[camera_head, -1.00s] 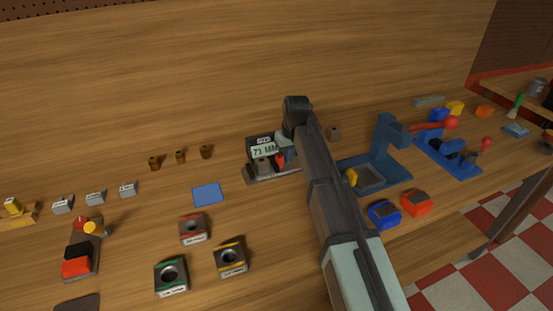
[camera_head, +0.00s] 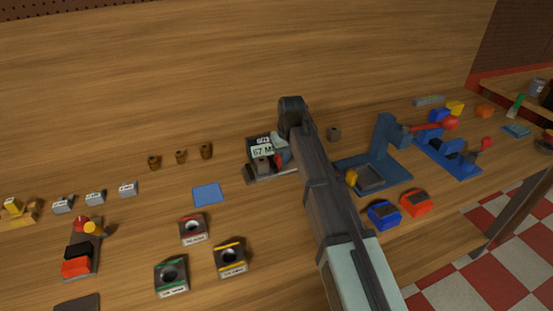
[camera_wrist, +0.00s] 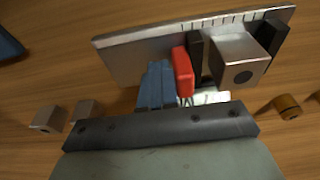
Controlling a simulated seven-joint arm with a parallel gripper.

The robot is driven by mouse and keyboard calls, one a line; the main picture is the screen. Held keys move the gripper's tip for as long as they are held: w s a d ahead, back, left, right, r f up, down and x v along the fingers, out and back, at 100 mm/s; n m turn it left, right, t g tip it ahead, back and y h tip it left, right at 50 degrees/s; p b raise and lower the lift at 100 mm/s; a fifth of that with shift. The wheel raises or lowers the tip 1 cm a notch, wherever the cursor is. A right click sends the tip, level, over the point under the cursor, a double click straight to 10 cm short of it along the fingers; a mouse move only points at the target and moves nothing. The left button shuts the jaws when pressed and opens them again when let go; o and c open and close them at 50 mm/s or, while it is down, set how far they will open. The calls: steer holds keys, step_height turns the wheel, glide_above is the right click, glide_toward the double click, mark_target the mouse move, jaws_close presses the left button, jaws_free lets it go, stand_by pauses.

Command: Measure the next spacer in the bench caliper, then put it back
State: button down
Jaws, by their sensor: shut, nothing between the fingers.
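In the wrist view the caliper bar (camera_wrist: 130,58) carries two dark jaws and a red tab (camera_wrist: 182,72). A grey block-like spacer (camera_wrist: 237,60) with a dark hole sits between the jaws. The near jaw is close to it; I cannot tell if it touches. My gripper (camera_wrist: 157,88) is shut and empty, its bluish fingertips beside the red tab and seemingly against it. In the head view my gripper (camera_head: 281,149) is partly hidden by my arm.
One grey spacer (camera_head: 334,133) stands right of my arm; several brown spacers (camera_head: 180,156) stand left. A blue mat (camera_head: 207,194) and ring-holed blocks (camera_head: 229,258) lie in front. A blue press-like fixture (camera_head: 385,160) stands right.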

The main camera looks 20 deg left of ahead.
steer(key=shift+s+a, duration=1)
stand_by(0.8)
steer(key=shift+w+d, duration=0.1)
steer(key=shift+w, duration=0.05)
steer(key=shift+w+d, duration=0.3)
steer(key=shift+d, duration=0.05)
stand_by(0.4)
steer(key=shift+r, duration=0.1)
steer(key=shift+r, duration=3.9)
